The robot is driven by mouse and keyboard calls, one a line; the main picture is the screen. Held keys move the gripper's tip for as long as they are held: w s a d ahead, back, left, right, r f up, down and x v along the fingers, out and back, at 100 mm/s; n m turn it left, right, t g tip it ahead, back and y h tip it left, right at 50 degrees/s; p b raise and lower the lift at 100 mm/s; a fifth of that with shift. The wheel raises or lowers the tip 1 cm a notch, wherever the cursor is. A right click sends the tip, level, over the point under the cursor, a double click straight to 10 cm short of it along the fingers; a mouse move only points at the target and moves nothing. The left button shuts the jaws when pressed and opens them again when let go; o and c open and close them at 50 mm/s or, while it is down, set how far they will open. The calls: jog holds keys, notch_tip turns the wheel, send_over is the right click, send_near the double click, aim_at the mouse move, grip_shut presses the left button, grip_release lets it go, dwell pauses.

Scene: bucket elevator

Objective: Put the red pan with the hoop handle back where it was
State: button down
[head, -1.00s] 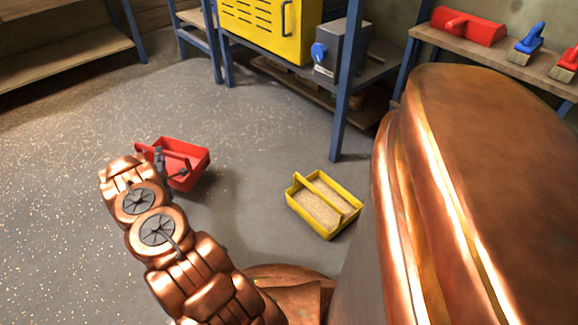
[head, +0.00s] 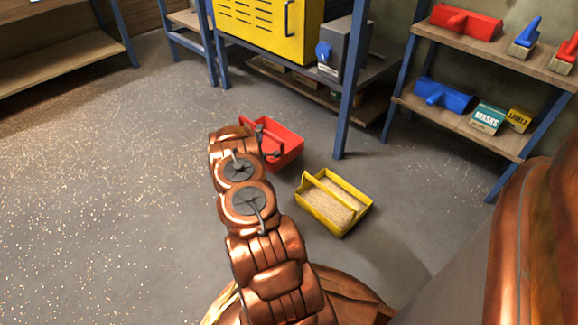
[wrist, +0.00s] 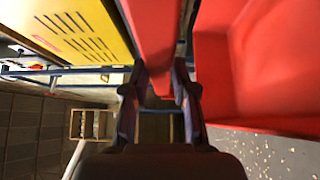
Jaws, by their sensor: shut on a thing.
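The red pan with the hoop handle (head: 284,149) hangs in my gripper (head: 268,147), above or near the floor in the head view; its exact height is hard to tell. Its visible inside looks empty. In the wrist view, the fingers of my gripper (wrist: 157,88) are shut around the red handle bar (wrist: 152,35), and the pan's body (wrist: 265,65) fills the right side. My arm covers the pan's left side in the head view.
A yellow pan (head: 366,204) with tan grains stands on the floor right of the red pan. A rack (head: 464,122) at right holds a red scoop (head: 466,22), brushes, a blue scoop (head: 443,95) and boxes. A yellow cabinet (head: 262,30) stands behind. Grains lie scattered on the left floor.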

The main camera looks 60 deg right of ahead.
aim_at(264, 150)
jog(key=shift+s+d+f, duration=0.2)
jog(key=shift+s+d, duration=0.2)
jog(key=shift+s, duration=0.1)
jog(key=shift+s+d+f+b, duration=0.1)
jog(key=shift+f+b, duration=2.35)
jog(key=shift+f, duration=2.45)
jog(key=c, duration=0.9)
grip_release()
